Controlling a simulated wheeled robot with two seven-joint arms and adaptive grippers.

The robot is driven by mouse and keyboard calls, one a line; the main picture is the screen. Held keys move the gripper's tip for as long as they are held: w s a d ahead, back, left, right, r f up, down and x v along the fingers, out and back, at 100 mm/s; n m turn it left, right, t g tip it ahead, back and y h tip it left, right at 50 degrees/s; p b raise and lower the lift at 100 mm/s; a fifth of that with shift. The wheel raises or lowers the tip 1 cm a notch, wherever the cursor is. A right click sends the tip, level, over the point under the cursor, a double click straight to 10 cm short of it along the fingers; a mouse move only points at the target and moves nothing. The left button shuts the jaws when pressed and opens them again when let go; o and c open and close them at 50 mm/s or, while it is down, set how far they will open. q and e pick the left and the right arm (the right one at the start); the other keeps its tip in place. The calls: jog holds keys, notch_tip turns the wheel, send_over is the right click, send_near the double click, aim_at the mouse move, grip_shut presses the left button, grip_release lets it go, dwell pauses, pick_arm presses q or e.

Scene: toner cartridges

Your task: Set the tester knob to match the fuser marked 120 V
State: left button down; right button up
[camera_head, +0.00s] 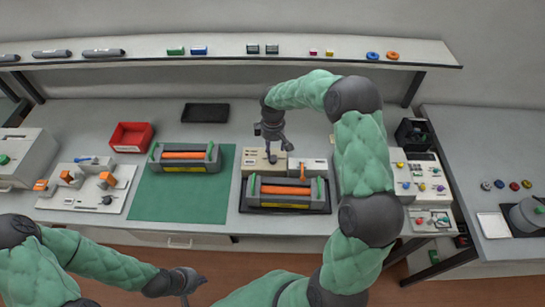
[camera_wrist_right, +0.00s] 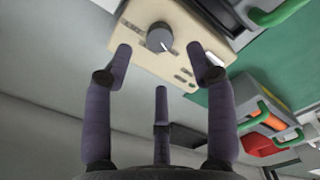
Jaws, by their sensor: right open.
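The beige tester (camera_head: 256,164) stands behind the tray at the bench's middle. Its round dark grey knob (camera_wrist_right: 159,38) with a white pointer line shows in the right wrist view. My right gripper (camera_head: 277,146) points down just above the tester. It is open, and in the wrist view its fingers (camera_wrist_right: 160,66) are spread below the knob, apart from it. One fuser with an orange roller (camera_head: 185,155) lies on the green mat. Another fuser (camera_head: 285,190) lies in the black tray. Their voltage markings are too small to read. My left gripper (camera_head: 185,281) hangs low before the bench, its fingers unclear.
A red bin (camera_head: 131,137) and a black tray (camera_head: 205,113) stand at the back. A white fixture board (camera_head: 88,190) is at the left. A control panel box (camera_head: 422,178) stands right of my right arm. A shelf (camera_head: 230,60) runs above the bench.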

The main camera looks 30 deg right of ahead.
aim_at(273, 158)
notch_tip(273, 158, down, 6)
jog(key=shift+f+b, duration=0.1)
jog(key=shift+b, duration=0.2)
grip_shut()
